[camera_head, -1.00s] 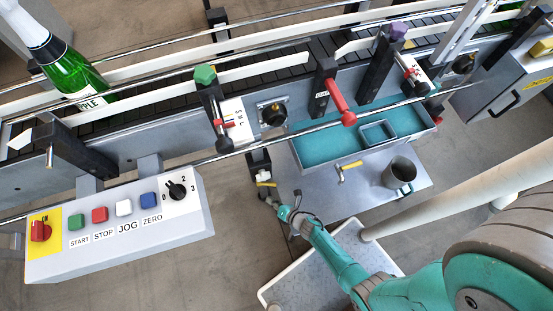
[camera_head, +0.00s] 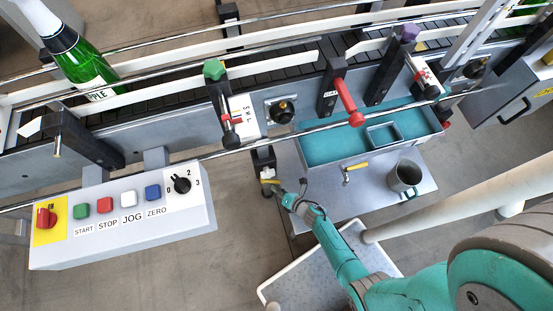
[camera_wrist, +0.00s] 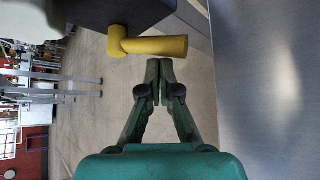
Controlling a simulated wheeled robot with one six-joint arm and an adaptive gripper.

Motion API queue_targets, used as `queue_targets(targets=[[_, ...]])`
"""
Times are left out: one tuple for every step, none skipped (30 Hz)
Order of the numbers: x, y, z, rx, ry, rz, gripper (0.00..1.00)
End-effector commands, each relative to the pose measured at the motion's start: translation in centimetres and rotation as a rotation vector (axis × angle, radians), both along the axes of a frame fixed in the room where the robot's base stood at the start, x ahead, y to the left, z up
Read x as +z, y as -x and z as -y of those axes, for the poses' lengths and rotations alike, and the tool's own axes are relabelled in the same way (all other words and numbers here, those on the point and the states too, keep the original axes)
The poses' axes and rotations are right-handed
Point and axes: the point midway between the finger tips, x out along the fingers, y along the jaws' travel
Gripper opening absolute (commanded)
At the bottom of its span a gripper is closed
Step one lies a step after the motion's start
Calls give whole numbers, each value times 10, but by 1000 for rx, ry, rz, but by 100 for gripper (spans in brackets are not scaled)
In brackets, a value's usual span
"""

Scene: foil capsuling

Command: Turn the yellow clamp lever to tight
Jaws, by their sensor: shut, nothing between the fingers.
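The yellow clamp lever (camera_wrist: 155,46) sticks out sideways from under a black block (camera_wrist: 115,12) in the wrist view, its round hub at the left and its arm pointing right. In the head view the lever (camera_head: 268,178) is a small yellow bit at the lower end of a black bracket (camera_head: 263,157) below the front rail. My gripper (camera_wrist: 159,72) is shut and empty. Its fingertips are just below the lever's arm in the wrist view; I cannot tell whether they touch it. In the head view my gripper (camera_head: 275,188) is close beside the lever and partly hides it.
A control box (camera_head: 120,235) with coloured buttons stands at the left. A teal tray (camera_head: 325,150), a second yellow handle (camera_head: 356,167) and a metal cup (camera_head: 404,176) are at the right. A steel rail (camera_head: 190,162) runs above my gripper.

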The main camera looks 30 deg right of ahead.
Motion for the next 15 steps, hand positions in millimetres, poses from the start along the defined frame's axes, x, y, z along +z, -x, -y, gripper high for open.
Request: queue_targets(targets=[[0,0,0,0,3,-1,0],[0,0,0,1,7,-2,0],[1,0,0,1,14,-3,0],[2,0,0,1,20,-5,0],[2,0,0,2,28,-7,0],[2,0,0,2,39,-11,0],[3,0,0,1,44,-13,0],[3,0,0,2,49,-14,0],[3,0,0,1,53,-16,0],[3,0,1,1,58,-18,0],[3,0,1,1,62,-19,0],[3,0,1,1,67,-21,0],[4,1,1,1,71,-22,0],[4,1,1,1,75,-23,0],[4,1,1,1,82,-26,0]])
